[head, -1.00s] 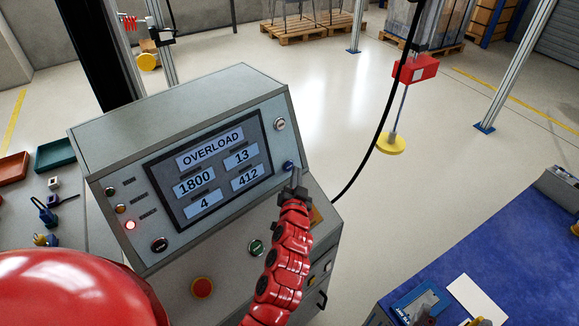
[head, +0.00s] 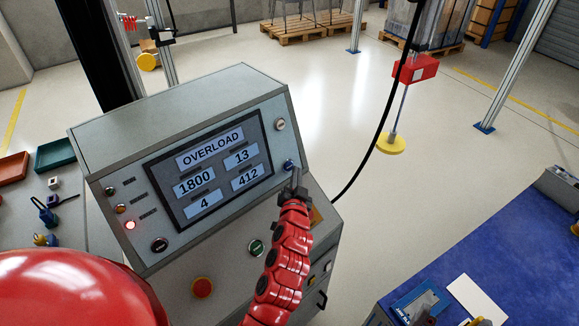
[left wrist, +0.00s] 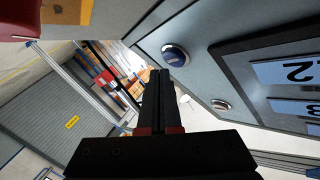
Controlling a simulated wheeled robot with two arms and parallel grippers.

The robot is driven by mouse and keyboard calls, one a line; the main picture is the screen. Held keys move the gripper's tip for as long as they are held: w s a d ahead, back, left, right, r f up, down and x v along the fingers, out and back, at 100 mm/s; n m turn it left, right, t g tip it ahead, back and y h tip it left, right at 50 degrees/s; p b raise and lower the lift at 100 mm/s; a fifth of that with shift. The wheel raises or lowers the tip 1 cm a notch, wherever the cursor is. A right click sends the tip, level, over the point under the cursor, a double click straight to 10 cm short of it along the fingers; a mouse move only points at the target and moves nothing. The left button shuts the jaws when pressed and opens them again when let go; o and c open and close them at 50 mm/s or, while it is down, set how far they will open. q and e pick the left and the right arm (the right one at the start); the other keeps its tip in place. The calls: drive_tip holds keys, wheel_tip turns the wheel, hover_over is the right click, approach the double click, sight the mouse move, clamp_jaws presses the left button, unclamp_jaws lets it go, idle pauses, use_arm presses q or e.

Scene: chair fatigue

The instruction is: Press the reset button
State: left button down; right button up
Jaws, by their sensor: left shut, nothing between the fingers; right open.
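The grey control console (head: 180,100) fills the left middle of the head view, its screen (head: 215,165) reading OVERLOAD. A blue button (head: 289,165) sits right of the screen; its label is too small to read. It also shows in the left wrist view (left wrist: 175,55). My left gripper (head: 296,172) is shut and empty, its tips just below the blue button in the head view. In the left wrist view the fingertips (left wrist: 160,72) are close beside it; I cannot tell whether they touch.
The console also has a pale round button (head: 280,124), a black one (head: 159,245), a green one (head: 256,247), a red one (head: 202,288) and a lit red lamp (head: 130,225). A black cable (head: 372,150) hangs right of the console. A blue-topped bench (head: 500,240) stands at right.

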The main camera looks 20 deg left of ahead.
use_arm(q)
drive_tip(key=shift+a, duration=0.15)
idle(0.4)
drive_tip(key=shift+w+a+f, duration=0.1)
drive_tip(key=shift+w+a, duration=0.1)
drive_tip(key=shift+a, duration=0.05)
drive_tip(key=shift+w+a+f, duration=0.1)
drive_tip(key=shift+w+a, duration=0.05)
drive_tip(key=shift+a, duration=0.15)
idle(0.7)
drive_tip(key=shift+d+b, duration=0.1)
drive_tip(key=shift+b, duration=0.2)
drive_tip(key=shift+s+d+b, duration=0.3)
drive_tip(key=shift+d+b, duration=0.15)
drive_tip(key=shift+d, duration=0.05)
